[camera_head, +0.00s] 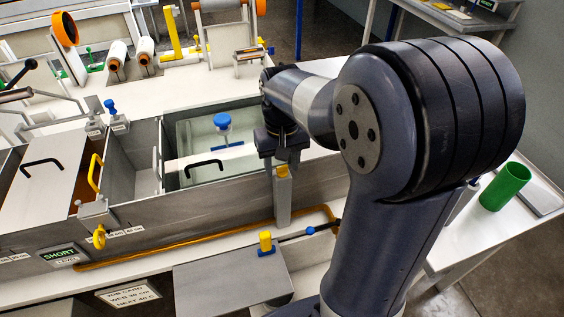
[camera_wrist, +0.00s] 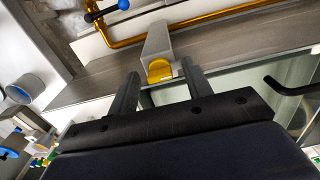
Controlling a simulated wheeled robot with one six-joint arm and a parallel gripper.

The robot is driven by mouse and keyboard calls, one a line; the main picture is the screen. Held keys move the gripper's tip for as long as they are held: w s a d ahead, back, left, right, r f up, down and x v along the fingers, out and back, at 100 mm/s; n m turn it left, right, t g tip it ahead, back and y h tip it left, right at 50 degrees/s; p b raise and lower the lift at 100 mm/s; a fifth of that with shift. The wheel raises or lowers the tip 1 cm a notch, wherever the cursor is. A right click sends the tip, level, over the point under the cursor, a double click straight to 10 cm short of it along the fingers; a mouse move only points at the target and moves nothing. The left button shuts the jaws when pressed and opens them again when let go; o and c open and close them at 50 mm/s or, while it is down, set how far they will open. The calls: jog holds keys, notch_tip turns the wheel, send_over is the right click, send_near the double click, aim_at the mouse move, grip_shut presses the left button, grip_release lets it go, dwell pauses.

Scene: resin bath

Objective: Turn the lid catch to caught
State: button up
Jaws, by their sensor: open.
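A yellow piece (camera_head: 282,171) sits at the top of a grey upright block (camera_head: 283,200) on the near wall of the steel bath (camera_head: 200,215). I take it for the lid catch, but no label on it is readable. In the wrist view the yellow piece (camera_wrist: 160,71) and grey block (camera_wrist: 157,42) show between and just beyond my fingertips. My gripper (camera_head: 280,158) points down over the bath's near wall; in the wrist view its two fingers (camera_wrist: 160,76) are apart and hold nothing. Contact with the catch cannot be told.
A glass-like lid with a black handle (camera_head: 204,167) and a blue knob (camera_head: 222,121) lie left of my gripper. A yellow hook (camera_head: 99,237) and yellow handle (camera_head: 95,172) are further left. An orange pipe (camera_head: 180,243) and blue-ended lever (camera_head: 310,230) run in front. A green cup (camera_head: 505,187) stands right.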

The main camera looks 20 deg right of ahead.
jog(key=c, duration=1)
jog(key=m, duration=0.3)
jog(key=shift+m+p, duration=0.3)
jog(key=shift+m, duration=0.1)
jog(key=m, duration=0.4)
jog(key=shift+m, duration=0.3)
jog(key=m+p, duration=0.1)
jog(key=m, duration=0.3)
jog(key=shift+m, duration=2.1)
